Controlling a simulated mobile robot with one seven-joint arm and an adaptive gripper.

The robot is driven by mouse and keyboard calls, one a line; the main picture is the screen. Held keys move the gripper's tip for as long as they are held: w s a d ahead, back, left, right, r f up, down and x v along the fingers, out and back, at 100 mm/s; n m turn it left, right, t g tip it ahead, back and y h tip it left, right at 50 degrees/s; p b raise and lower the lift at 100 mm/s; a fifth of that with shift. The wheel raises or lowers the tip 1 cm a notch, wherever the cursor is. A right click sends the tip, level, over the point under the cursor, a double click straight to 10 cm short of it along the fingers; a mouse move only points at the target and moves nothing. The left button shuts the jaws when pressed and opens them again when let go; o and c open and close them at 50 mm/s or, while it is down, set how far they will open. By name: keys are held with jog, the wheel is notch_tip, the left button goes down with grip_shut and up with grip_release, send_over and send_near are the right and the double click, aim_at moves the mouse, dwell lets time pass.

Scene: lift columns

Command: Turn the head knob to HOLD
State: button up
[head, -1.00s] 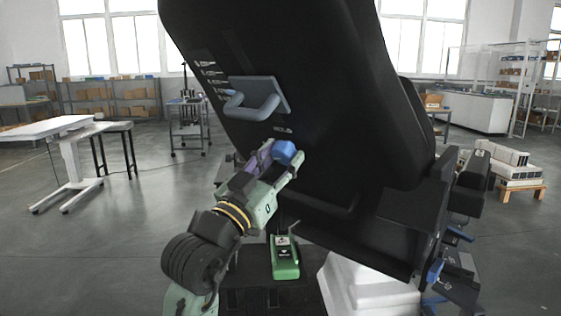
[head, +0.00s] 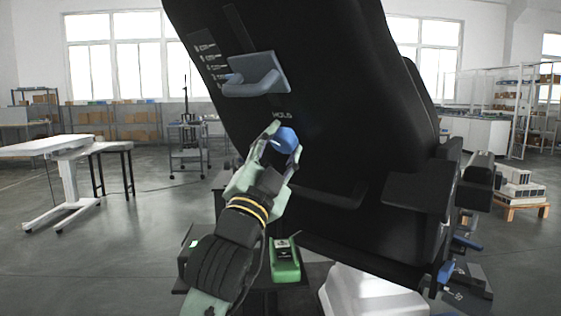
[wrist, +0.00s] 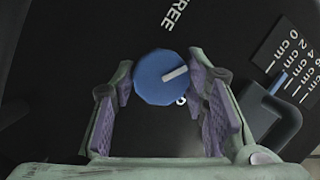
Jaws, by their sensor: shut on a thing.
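In the wrist view the knob (wrist: 160,82) has a white pointer line slanting to the upper right. A FREE label (wrist: 181,14) is above it there. My gripper (head: 280,140) is shut on the knob. In the wrist view my gripper (wrist: 165,90) has one purple-padded finger on each side of it. The HOLD label is not seen in the wrist view.
A grey-blue handle (head: 268,82) juts out above the knob, beside a centimetre scale (wrist: 292,62). A black bar (head: 330,195) lies below right. A green device (head: 285,262) and a white box (head: 365,297) are lower down.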

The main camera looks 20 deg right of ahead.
jog(key=m+b, duration=0.1)
jog(key=m, duration=0.1)
jog(key=m+t+b, duration=0.1)
jog(key=b, duration=0.1)
jog(key=m+t+b, duration=0.1)
jog(key=m, duration=0.1)
jog(key=shift+f+m, duration=0.25)
jog(key=shift+m, duration=0.05)
jog(key=m+h+b, duration=0.1)
jog(key=m, duration=0.2)
jog(key=m+h+b, duration=0.1)
jog(key=m+b, duration=0.1)
jog(key=shift+w+r+m, duration=0.1)
jog(key=shift+r+m, duration=0.05)
jog(key=shift+m, duration=0.25)
jog(key=shift+m+h, duration=0.3)
jog(key=shift+h, duration=0.1)
jog(key=o, duration=1.1)
jog(key=shift+o, duration=0.2)
jog(key=v, duration=1.2)
jog(key=shift+r, duration=0.15)
